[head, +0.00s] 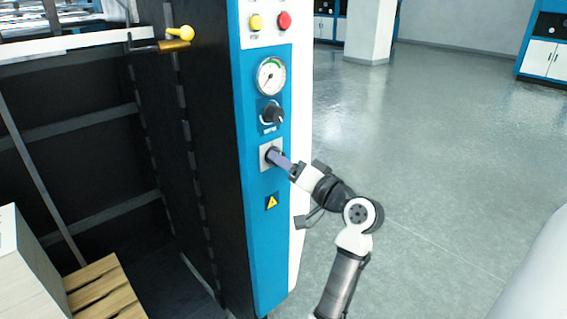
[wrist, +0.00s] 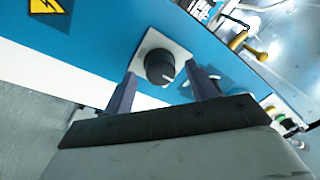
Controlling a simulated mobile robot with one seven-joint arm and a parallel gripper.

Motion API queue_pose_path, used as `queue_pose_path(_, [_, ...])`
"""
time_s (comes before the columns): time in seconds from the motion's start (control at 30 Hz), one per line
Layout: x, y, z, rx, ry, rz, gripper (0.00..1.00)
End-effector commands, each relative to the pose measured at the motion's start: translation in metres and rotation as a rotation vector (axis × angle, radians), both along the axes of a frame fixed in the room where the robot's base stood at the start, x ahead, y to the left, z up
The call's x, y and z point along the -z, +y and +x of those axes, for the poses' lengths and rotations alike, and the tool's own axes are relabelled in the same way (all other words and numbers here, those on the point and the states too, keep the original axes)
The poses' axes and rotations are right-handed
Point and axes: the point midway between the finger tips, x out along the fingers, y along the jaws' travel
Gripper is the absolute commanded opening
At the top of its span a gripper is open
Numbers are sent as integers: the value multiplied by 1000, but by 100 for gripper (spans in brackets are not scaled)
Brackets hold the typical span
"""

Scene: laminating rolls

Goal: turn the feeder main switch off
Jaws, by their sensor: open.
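The feeder main switch is a black rotary knob (wrist: 159,66) on a pale square plate (wrist: 180,50), set in the blue panel. In the wrist view a white mark shows at the knob's lower right. In the head view the plate (head: 265,163) is below the gauge and smaller dial, and my gripper covers much of the knob. My gripper (wrist: 164,76) is open, with one finger on each side of the knob. In the head view my gripper (head: 278,159) reaches the panel from the right. I cannot tell whether the fingers touch the knob.
The blue panel (head: 262,235) also carries a pressure gauge (head: 270,76), a black dial (head: 272,114), yellow (head: 256,22) and red (head: 284,20) buttons and a warning sign (head: 272,201). A yellow-tipped lever (head: 180,38) sticks out at upper left. Open floor (head: 440,150) lies to the right.

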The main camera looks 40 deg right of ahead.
Motion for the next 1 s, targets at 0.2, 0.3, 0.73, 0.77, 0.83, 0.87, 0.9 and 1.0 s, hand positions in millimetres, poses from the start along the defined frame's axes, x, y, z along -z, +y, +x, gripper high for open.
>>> queue_pose_path(0.2, [5, -7, -48, 7, -1, 1, 57])
queue_pose_path(0.3, [7, -10, -71, 6, 0, 1, 57])
queue_pose_path(0.73, [11, -16, -123, 2, 1, 0, 57])
queue_pose_path(0.77, [11, -16, -124, 2, 1, 0, 57])
queue_pose_path(0.83, [11, -16, -124, 1, 0, 0, 57])
queue_pose_path(0.87, [11, -16, -124, 1, 0, 0, 57])
queue_pose_path(0.9, [11, -16, -124, 2, 1, 0, 57])
queue_pose_path(1.0, [11, -16, -124, 2, 1, 0, 57])
